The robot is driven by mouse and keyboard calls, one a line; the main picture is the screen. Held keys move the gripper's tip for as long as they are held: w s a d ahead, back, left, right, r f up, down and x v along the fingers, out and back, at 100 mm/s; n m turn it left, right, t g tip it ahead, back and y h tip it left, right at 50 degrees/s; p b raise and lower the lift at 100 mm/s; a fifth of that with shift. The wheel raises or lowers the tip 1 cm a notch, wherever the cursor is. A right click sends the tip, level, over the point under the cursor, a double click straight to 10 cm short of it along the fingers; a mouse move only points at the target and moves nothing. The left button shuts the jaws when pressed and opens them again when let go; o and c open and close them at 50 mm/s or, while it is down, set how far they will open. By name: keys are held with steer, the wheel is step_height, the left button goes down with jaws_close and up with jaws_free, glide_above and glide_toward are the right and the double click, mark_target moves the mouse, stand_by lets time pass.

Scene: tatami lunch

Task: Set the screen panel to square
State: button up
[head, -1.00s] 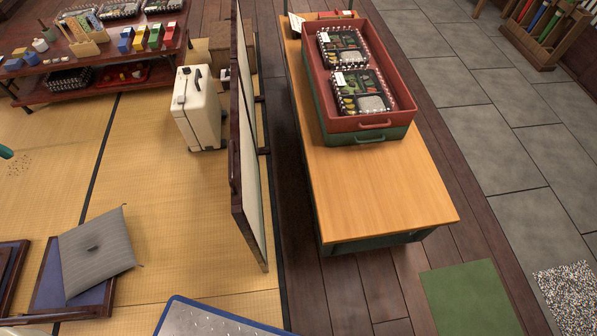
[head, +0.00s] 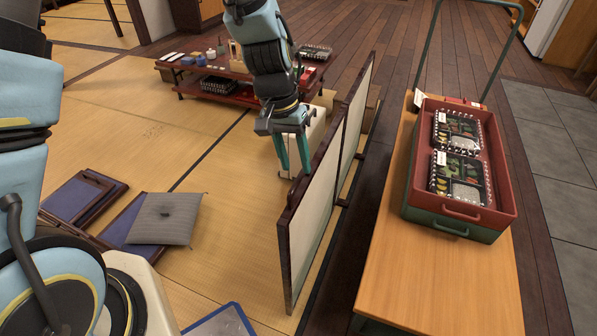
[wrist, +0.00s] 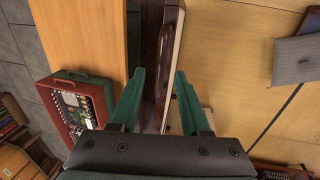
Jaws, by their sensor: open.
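The folding screen has pale paper panels in dark wood frames. Its near screen panel (head: 312,232) stands upright on the tatami edge, and the far panel (head: 356,112) stands behind it, roughly in line. My gripper (head: 296,168) is open at the top edge of the near panel, pointing down. In the wrist view my gripper (wrist: 160,72) has one green finger on each side of the panel's dark frame (wrist: 178,18), where a dark grip-like bar shows. I cannot tell whether the fingers touch the panel. A pale suitcase (head: 312,128) stands behind my gripper, partly hidden.
A wooden bench (head: 388,268) right of the screen carries a red tray (head: 510,208) with lunch boxes. A low shelf (head: 170,68) stands behind. Tatami left of the near panel is clear.

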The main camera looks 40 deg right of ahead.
mark_target(298, 177)
steer(key=shift+s+d+f, duration=0.1)
steer(key=shift+f, duration=0.7)
steer(key=shift+s+d+f, duration=0.1)
steer(key=shift+f, duration=0.65)
jaws_close()
stand_by(0.3)
